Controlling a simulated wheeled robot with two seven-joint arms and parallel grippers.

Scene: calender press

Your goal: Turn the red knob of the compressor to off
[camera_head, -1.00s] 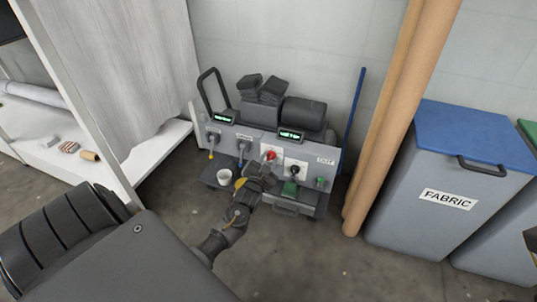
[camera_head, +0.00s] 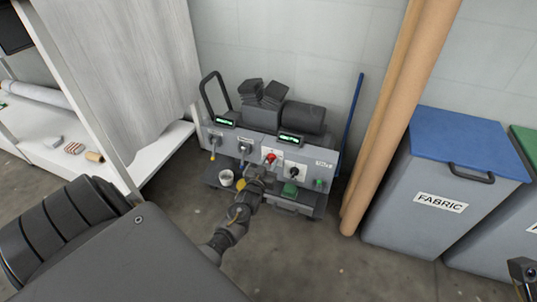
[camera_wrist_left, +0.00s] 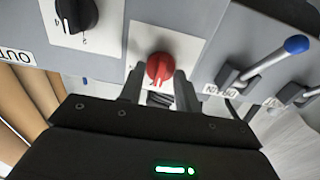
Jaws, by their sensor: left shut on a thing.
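The compressor (camera_head: 228,138) is a low grey machine by the wall, with a panel of knobs and levers. Its red knob (camera_head: 270,157) sits on a white plate mid-panel; it also shows in the left wrist view (camera_wrist_left: 160,68). My left gripper (camera_head: 263,169) is at the panel, just below the knob in the head view. In the left wrist view its two fingers (camera_wrist_left: 158,86) stand on either side of the red knob, shut on it. The knob's pointer and the markings near it are partly hidden.
A black knob (camera_wrist_left: 76,14) and blue-tipped lever (camera_wrist_left: 296,45) flank the red knob. A white cup (camera_head: 226,178) stands on the compressor's front ledge. Brown rolls (camera_head: 385,130), a blue-lidded fabric bin (camera_head: 425,200) and a white shelf (camera_head: 160,150) stand around. Floor in front is open.

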